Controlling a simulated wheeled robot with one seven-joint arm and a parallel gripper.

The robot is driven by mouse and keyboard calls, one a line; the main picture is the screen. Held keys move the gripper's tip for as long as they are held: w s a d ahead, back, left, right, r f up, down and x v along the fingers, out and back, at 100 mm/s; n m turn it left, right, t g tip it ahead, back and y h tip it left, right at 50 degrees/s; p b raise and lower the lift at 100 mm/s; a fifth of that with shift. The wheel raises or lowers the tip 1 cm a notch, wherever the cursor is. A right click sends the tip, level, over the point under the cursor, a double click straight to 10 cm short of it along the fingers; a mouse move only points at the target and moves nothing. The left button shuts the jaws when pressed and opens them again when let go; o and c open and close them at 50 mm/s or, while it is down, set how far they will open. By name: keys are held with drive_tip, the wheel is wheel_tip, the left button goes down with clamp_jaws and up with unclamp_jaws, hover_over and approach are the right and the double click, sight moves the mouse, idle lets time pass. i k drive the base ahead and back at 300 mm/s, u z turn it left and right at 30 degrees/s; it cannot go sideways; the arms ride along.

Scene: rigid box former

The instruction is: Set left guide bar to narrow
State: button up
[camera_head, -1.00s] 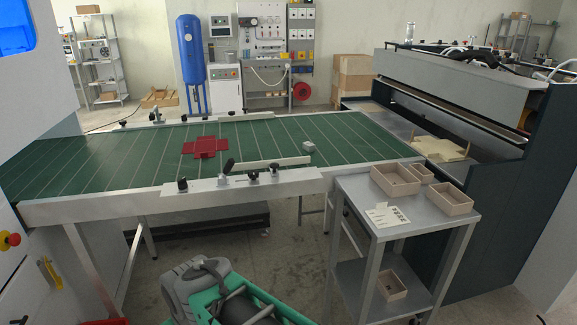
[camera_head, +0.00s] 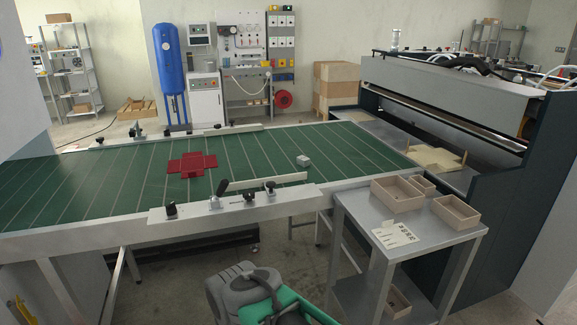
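A pale guide bar (camera_head: 265,181) lies over the near side of the green slatted conveyor bed (camera_head: 120,185), slightly slanted. Black knobs and clamps stand along the near rail beside it: one with a tilted dark handle (camera_head: 221,188), one (camera_head: 270,188) further right and one (camera_head: 170,210) further left. A second bar (camera_head: 232,130) lies along the far rail, with clamps (camera_head: 136,131) near its left end. The frames do not show which bar is called left. Part of my grey and green arm shows at the bottom; my gripper is not in view.
A red flat cross-shaped blank (camera_head: 191,165) and a small grey block (camera_head: 303,161) lie on the bed. A metal cart (camera_head: 350,210) with several open boxes and a printed card (camera_head: 395,236) stands at the near right. A large dark machine (camera_head: 500,170) borders the right side.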

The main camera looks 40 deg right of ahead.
sight(269, 183)
drive_tip(key=z, duration=0.05)
drive_tip(key=i, duration=0.9)
drive_tip(key=u, duration=0.2)
